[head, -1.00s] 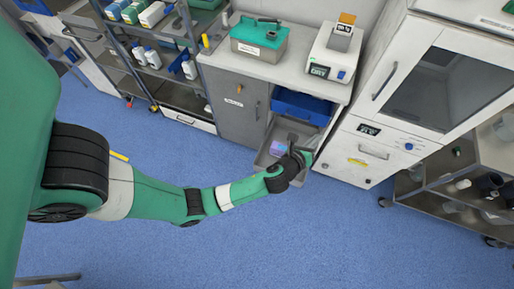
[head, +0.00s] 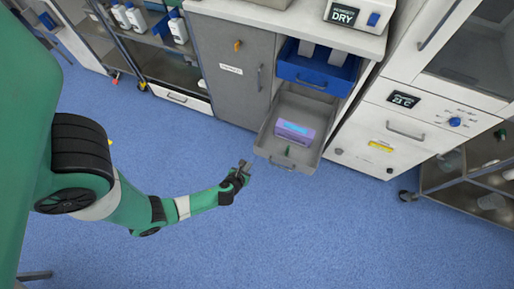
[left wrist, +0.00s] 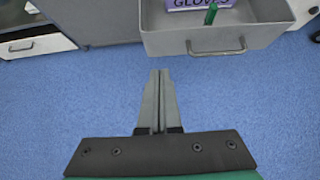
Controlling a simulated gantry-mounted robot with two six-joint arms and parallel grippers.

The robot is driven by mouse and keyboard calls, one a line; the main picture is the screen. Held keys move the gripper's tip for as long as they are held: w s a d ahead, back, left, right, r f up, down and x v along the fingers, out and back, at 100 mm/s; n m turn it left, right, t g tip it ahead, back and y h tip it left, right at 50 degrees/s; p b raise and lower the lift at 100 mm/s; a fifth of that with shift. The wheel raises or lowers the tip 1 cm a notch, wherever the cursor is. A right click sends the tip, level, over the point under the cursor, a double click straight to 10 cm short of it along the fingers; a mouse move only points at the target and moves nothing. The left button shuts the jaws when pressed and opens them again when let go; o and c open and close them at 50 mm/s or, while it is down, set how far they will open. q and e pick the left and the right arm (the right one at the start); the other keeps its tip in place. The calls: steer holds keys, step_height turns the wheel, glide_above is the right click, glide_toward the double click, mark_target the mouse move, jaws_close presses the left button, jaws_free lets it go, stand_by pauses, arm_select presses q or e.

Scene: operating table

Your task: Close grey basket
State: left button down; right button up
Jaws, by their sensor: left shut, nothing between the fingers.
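The grey basket (head: 267,146) is a pulled-out drawer low in the cabinet, under a blue basket. In the head view it stands open and holds a purple box (head: 295,132) and a small green item (head: 289,150). Its front with the handle (left wrist: 217,47) shows at the top of the left wrist view. My left gripper (head: 243,166) is shut and empty, in front of the basket and a little to its left, apart from the handle. In the left wrist view the closed fingertips (left wrist: 160,72) point toward the basket's front. My right gripper is not in view.
The blue basket (head: 318,74) above is also pulled out partway. A grey cabinet door (head: 232,70) is at its left, and a white appliance with a drawer handle (head: 405,133) at its right. The blue floor (head: 300,225) in front is clear.

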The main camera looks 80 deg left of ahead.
mark_target(259, 149)
arm_select(q)
steer(key=w+a+f+b, duration=0.1)
steer(key=w+a, duration=0.1)
steer(key=w+a+f+b, duration=0.2)
steer(key=a, duration=0.1)
steer(key=w+a+f+b, duration=0.2)
steer(key=a, duration=0.1)
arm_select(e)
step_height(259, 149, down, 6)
arm_select(q)
steer(key=shift+s+a, duration=0.1)
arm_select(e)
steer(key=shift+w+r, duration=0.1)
